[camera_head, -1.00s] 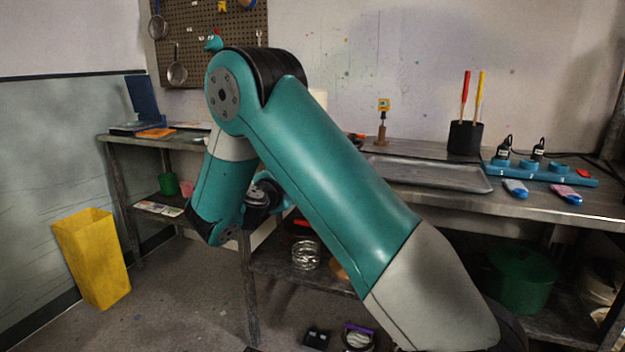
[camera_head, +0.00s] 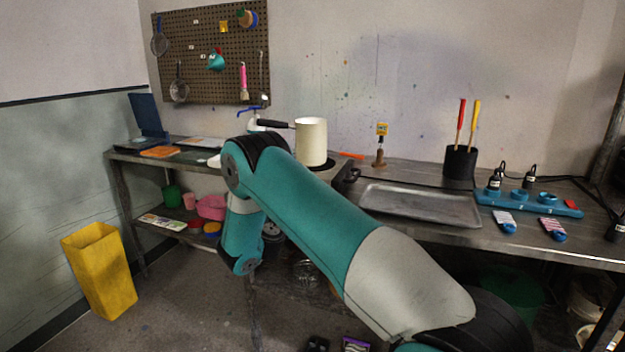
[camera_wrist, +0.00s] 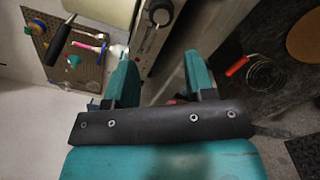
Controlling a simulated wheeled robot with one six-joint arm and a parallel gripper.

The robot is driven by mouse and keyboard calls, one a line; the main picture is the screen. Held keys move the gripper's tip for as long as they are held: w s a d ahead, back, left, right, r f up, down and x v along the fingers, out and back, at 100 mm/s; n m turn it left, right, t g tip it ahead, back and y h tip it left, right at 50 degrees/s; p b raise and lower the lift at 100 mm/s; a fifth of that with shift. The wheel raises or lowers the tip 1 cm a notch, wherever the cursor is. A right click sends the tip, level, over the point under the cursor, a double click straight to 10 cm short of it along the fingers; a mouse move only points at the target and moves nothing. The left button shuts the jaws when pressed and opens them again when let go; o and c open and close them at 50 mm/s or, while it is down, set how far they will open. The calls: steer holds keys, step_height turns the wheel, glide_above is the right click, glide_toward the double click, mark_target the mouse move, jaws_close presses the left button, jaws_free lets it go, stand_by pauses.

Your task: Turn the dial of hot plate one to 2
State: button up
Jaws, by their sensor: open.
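A cream pot (camera_head: 311,142) with a dark handle stands on a dark hot plate (camera_head: 328,165) at the back of the bench; my arm covers the hot plate's front in the head view. In the wrist view a pale panel shows a round dial (camera_wrist: 160,13) near the top edge, beyond the fingers. The dial's setting and the plate's number are too small to read. My gripper (camera_wrist: 160,66) is open and empty, its two teal fingers spread wide and apart from the dial. In the head view my gripper is hidden behind my arm.
The pot (camera_wrist: 100,14) and a black handle (camera_wrist: 60,40) are close to the left finger in the wrist view. A red-handled wire tool (camera_wrist: 255,70) lies lower at right. A metal tray (camera_head: 420,204) and a blue rack (camera_head: 525,203) occupy the bench's right side.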

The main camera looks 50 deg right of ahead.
steer(key=p+x, duration=0.7)
steer(key=x, duration=0.3)
steer(key=shift+s+d, duration=0.1)
steer(key=shift+d, duration=0.25)
steer(key=c, duration=0.6)
